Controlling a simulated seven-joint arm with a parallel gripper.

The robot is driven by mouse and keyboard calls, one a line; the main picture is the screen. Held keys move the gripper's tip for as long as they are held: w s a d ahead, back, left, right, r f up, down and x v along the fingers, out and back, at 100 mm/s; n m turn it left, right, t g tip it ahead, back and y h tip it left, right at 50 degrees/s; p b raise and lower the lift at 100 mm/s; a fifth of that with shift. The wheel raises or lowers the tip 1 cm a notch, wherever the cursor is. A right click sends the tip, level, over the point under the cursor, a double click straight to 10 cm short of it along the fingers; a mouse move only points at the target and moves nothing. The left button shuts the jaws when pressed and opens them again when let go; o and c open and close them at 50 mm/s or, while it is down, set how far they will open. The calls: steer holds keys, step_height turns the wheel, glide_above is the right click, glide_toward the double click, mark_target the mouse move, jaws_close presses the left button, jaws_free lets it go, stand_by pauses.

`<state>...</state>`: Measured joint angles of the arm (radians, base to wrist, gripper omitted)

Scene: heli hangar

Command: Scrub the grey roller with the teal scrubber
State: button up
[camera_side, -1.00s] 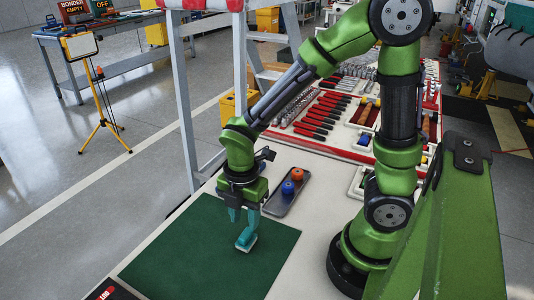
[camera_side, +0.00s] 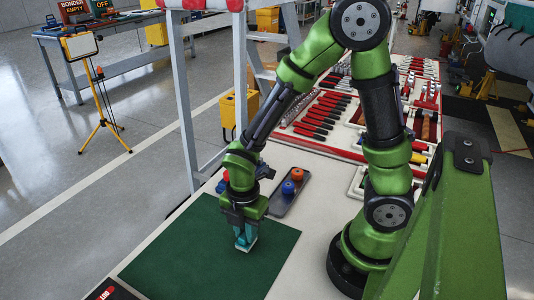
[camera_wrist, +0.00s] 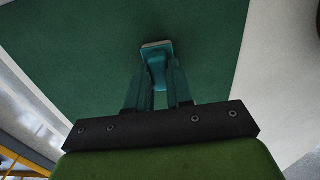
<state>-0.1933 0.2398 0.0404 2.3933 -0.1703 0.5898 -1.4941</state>
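The teal scrubber (camera_side: 246,243) stands on the dark green mat (camera_side: 190,250), near the mat's right part. It also shows in the wrist view (camera_wrist: 156,54), with its pale-edged end beyond my fingertips. My gripper (camera_side: 243,232) points down right at the scrubber, with a finger on each side of its upper part. In the wrist view the teal fingers (camera_wrist: 157,80) flank the scrubber closely. Fingers and scrubber share a similar colour, so I cannot tell whether they press on it. I cannot make out a grey roller in either view.
A grey tray (camera_side: 279,210) with blue and orange round pieces lies just beyond the mat. A small red and blue item (camera_side: 222,184) shows behind my wrist. Tool trays (camera_side: 335,140) fill the far table. The mat's left part is clear.

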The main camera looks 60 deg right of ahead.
jaws_close()
steer(key=shift+r, duration=3.05)
steer(key=shift+r+m, duration=0.15)
steer(key=shift+m, duration=0.75)
steer(key=w+d+r+m, duration=0.6)
steer(key=w+r+m, duration=0.4)
steer(key=m, duration=0.6)
steer(key=shift+d, duration=0.2)
steer(key=shift+r, duration=0.1)
